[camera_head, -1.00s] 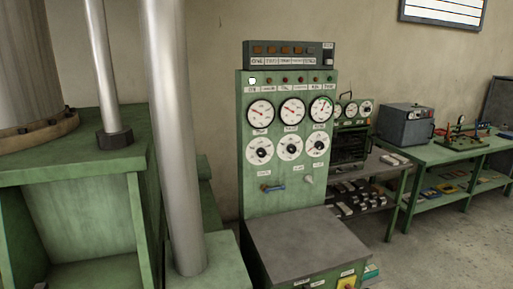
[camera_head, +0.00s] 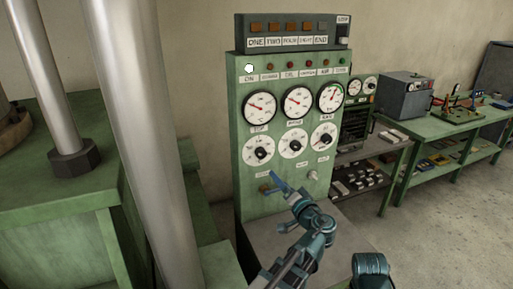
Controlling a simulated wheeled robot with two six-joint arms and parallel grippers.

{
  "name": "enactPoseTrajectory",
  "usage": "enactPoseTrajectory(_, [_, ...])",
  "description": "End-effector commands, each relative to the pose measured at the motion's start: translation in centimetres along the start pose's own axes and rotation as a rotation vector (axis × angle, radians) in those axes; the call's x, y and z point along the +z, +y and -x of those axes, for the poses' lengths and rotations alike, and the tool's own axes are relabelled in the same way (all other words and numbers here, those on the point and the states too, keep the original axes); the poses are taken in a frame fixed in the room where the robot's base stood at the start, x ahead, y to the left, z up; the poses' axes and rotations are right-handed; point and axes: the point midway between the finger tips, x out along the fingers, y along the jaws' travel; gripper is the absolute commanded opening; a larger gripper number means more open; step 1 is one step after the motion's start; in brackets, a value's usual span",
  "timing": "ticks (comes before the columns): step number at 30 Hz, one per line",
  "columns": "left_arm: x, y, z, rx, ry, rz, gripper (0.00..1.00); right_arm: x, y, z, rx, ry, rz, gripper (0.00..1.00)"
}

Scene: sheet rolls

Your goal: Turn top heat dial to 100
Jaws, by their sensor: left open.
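The tall green control panel (camera_head: 242,150) stands in front of me with a row of white heat dials with black knobs. The left dial (camera_head: 258,151) sits below the gauge (camera_head: 259,107) labelled TOP. Its scale is too small to read. My left gripper (camera_head: 279,182) reaches up from the bottom, a little below and right of this dial, apart from its knob. It is open and appears empty. My right gripper is not in view.
The middle dial (camera_head: 293,143) and right dial (camera_head: 323,136) are close beside. A thick metal column (camera_head: 135,130) stands at the left.

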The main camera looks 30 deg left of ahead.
Motion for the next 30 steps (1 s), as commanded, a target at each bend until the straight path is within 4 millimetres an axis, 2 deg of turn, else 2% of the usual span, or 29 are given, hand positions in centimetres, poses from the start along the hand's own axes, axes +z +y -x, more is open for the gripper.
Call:
enactPoseTrajectory(4, [-0.8, -0.7, -0.2, -0.018, 0.026, -0.002, 0.82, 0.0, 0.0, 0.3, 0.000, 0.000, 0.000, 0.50])
enactPoseTrajectory(10, [-1.0, -0.7, -0.3, -0.022, 0.034, -0.002, 0.82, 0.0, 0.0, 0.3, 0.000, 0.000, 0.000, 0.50])
enactPoseTrajectory(14, [-1.0, -0.7, -1.1, -0.023, 0.032, -0.002, 0.82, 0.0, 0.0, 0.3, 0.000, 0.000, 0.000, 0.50])
enactPoseTrajectory(30, [-1.4, -0.8, -11.2, -0.023, 0.030, -0.002, 0.82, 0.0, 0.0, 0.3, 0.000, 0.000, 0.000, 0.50])
